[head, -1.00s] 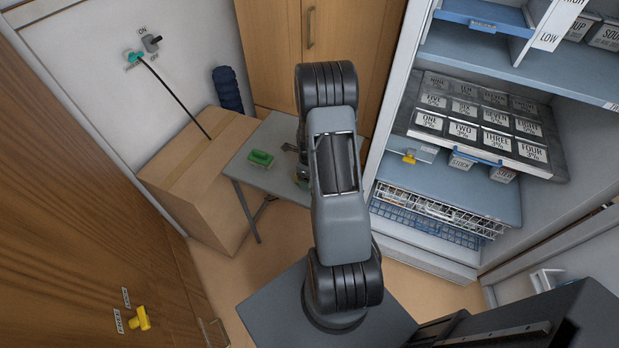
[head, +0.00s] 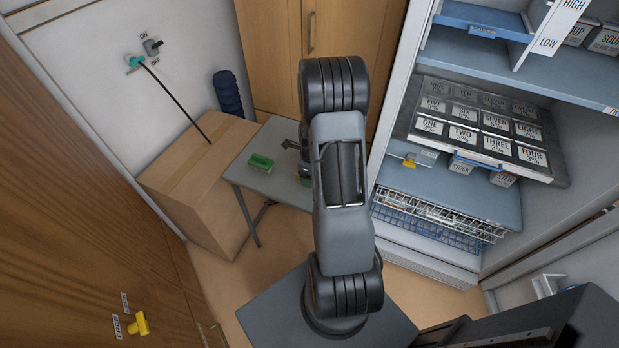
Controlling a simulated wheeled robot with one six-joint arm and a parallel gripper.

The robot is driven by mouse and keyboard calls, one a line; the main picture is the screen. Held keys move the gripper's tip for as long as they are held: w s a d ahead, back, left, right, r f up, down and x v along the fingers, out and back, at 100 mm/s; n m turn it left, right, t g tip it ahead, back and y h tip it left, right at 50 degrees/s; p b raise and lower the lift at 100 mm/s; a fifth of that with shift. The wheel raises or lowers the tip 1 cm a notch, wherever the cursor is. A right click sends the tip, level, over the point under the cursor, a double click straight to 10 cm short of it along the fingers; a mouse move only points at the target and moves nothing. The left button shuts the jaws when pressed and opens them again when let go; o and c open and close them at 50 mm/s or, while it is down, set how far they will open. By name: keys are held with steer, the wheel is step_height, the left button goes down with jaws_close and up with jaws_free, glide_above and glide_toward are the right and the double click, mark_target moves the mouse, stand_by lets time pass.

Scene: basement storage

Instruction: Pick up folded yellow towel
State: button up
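I cannot make out a folded yellow towel in the head view. My gripper (head: 292,145) is mostly hidden behind my own arm, over the right part of a small grey table (head: 268,187). Only a dark piece of it shows at the arm's left edge, and whether it is open or shut cannot be seen. A small greenish-yellow thing (head: 304,181) shows partly beside the arm at the table's right side; what it is cannot be told.
A green block-like object (head: 260,162) lies on the table. A cardboard box (head: 195,180) stands left of it. A dark blue rolled item (head: 227,92) stands behind. Shelves at the right hold a tray of labelled tins (head: 480,140) and a wire basket (head: 430,215).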

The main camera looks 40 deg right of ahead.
steer(key=s+r, duration=0.1)
steer(key=r, duration=0.1)
steer(key=s+r, duration=0.2)
steer(key=shift+s+a, duration=0.1)
steer(key=shift+a, duration=0.05)
steer(key=s+a+r, duration=0.1)
steer(key=s+r, duration=0.3)
steer(key=s, duration=0.5)
steer(key=shift+s+a+r, duration=0.2)
steer(key=shift+s, duration=0.05)
